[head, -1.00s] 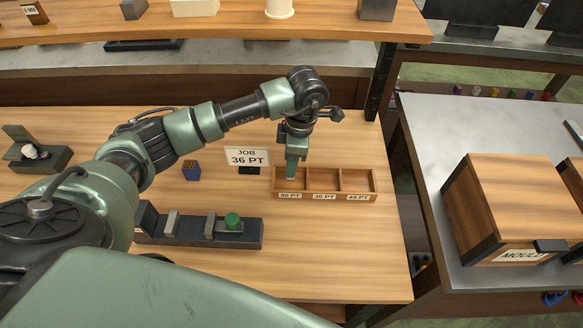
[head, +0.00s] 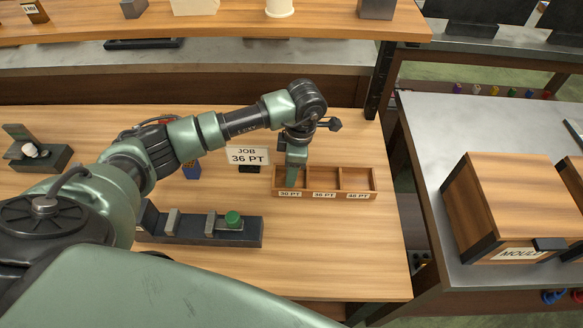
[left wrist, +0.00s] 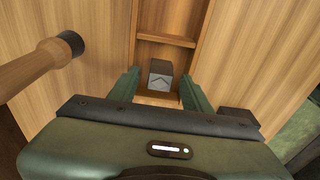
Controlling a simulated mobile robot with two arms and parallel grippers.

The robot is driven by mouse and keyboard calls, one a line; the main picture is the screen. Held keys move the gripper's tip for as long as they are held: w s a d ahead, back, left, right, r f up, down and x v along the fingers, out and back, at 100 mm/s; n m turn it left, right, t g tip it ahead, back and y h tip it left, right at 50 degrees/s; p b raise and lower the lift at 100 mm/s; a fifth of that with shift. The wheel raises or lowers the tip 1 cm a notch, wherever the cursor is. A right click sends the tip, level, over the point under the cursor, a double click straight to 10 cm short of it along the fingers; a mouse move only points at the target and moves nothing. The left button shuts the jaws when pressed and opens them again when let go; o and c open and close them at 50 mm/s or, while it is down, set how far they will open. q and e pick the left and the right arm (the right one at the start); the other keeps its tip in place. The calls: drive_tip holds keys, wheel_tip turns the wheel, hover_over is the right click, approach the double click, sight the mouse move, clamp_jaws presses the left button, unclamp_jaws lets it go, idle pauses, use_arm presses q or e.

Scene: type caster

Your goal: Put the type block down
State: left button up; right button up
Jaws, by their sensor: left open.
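The type block (left wrist: 161,75) is a small grey block with a marked end face. In the left wrist view it sits inside an end compartment of the wooden tray (left wrist: 166,40). My left gripper (left wrist: 160,84) is open, with one finger on each side of the block and a gap showing to each. In the head view the gripper (head: 293,181) reaches down into the leftmost compartment of the tray (head: 357,194), labelled 30 PT. The block is hidden there. The other two compartments, labelled 36 PT and 48 PT, look empty. My right gripper is not in view.
A JOB 36 PT card (head: 247,157) stands behind the tray. The bench right of and in front of the tray is clear.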

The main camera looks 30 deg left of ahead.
use_arm(q)
wheel_tip(320, 180, up, 12)
drive_tip(key=d+b, duration=0.1)
drive_tip(key=b, duration=0.1)
drive_tip(key=shift+w+d, duration=0.15)
drive_tip(key=shift+w, duration=0.2)
